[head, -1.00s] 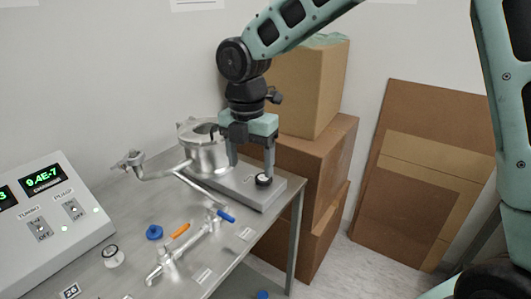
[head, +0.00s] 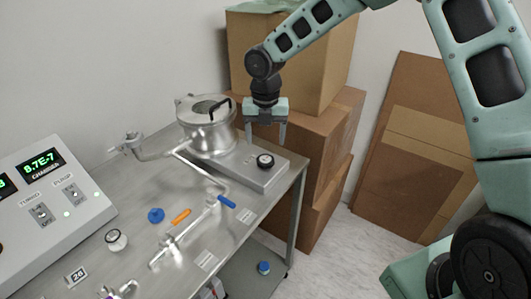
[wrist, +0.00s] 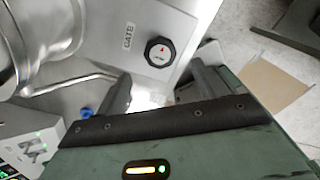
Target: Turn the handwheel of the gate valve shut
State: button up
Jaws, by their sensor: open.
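The gate valve's handwheel (head: 265,161) is a small black knob with a white top, on the right end of a grey metal plate (head: 240,172). It also shows in the wrist view, where the handwheel (wrist: 160,52) has a red mark on its face and a GATE label (wrist: 128,37) beside it. My gripper (head: 265,140) is open and empty, with its fingers pointing down, above and close to the handwheel. In the wrist view the fingers of my gripper (wrist: 158,88) stand apart, with the handwheel beyond them and not between them. Whether they touch it is not visible.
A metal chamber (head: 206,122) with a round lid stands on the plate's left. Pipes with a blue-handled valve (head: 227,201) and an orange-handled valve (head: 181,217) lie in front. A control box (head: 52,205) is at left. Cardboard boxes (head: 290,60) stand behind the bench.

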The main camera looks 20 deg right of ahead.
aim_at(265, 158)
notch_tip(265, 158, down, 7)
jog(key=shift+f+p, duration=0.1)
jog(key=shift+p, duration=0.4)
jog(key=c, duration=1)
